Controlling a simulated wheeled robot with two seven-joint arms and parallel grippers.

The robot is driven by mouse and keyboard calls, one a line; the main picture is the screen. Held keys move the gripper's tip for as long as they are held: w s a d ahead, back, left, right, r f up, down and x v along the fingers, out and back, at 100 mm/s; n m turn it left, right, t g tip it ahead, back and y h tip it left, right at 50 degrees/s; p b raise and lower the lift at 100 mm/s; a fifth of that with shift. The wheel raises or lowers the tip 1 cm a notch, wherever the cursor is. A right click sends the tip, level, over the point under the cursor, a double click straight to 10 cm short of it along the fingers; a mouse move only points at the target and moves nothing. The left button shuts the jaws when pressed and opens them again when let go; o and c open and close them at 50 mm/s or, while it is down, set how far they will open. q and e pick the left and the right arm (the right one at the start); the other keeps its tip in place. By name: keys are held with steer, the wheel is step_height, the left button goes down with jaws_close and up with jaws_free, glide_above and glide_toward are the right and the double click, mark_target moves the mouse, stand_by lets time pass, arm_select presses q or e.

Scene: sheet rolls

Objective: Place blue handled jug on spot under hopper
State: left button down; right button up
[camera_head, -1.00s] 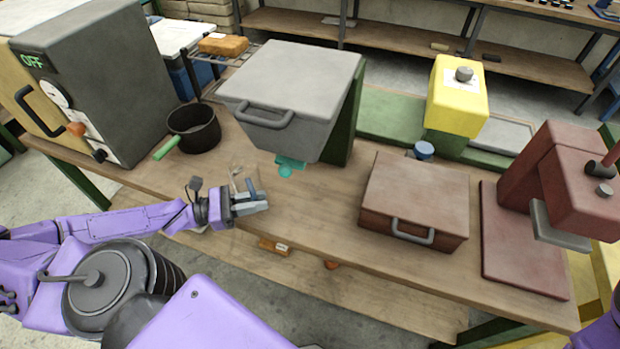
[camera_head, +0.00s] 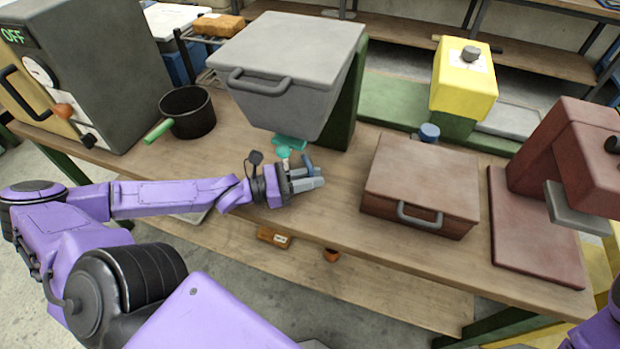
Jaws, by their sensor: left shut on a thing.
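The grey hopper (camera_head: 285,75) with a front handle is held by a green stand on the wooden bench. A teal spot (camera_head: 290,142) shows on the bench below the hopper's front edge. My left gripper (camera_head: 305,180) is just in front of the spot, shut on the blue handled jug (camera_head: 308,163). The jug's clear body is hard to make out, and the gripper hides much of it. I cannot tell whether the jug touches the bench. My right gripper is out of view; only a bit of purple arm shows at the lower right.
A black pot (camera_head: 188,113) with a green handle stands left of the hopper, beside a grey oven (camera_head: 95,70). A reddish-brown box (camera_head: 420,180) sits to the right, with a red press (camera_head: 575,150) beyond it. A yellow hopper (camera_head: 463,80) stands behind.

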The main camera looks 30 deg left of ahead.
arm_select(q)
steer(key=shift+f, duration=0.1)
steer(key=c, duration=1.5)
jaws_free()
steer(key=shift+f, duration=0.1)
steer(key=o, duration=0.4)
steer(key=shift+o, duration=0.2)
steer(key=shift+s+a+r+p, duration=0.15)
steer(key=shift+r+p, duration=0.15)
steer(key=shift+p, duration=0.05)
steer(key=p+v, duration=0.2)
steer(key=v, duration=0.1)
steer(key=shift+r, duration=0.2)
steer(key=v, duration=0.2)
steer(key=p+v, duration=0.1)
steer(key=v, duration=0.2)
steer(key=p+v, duration=0.1)
steer(key=v, duration=0.1)
steer(key=shift+s+a+f, duration=0.2)
steer(key=shift+s+f, duration=0.05)
steer(key=shift+s+a, duration=0.35)
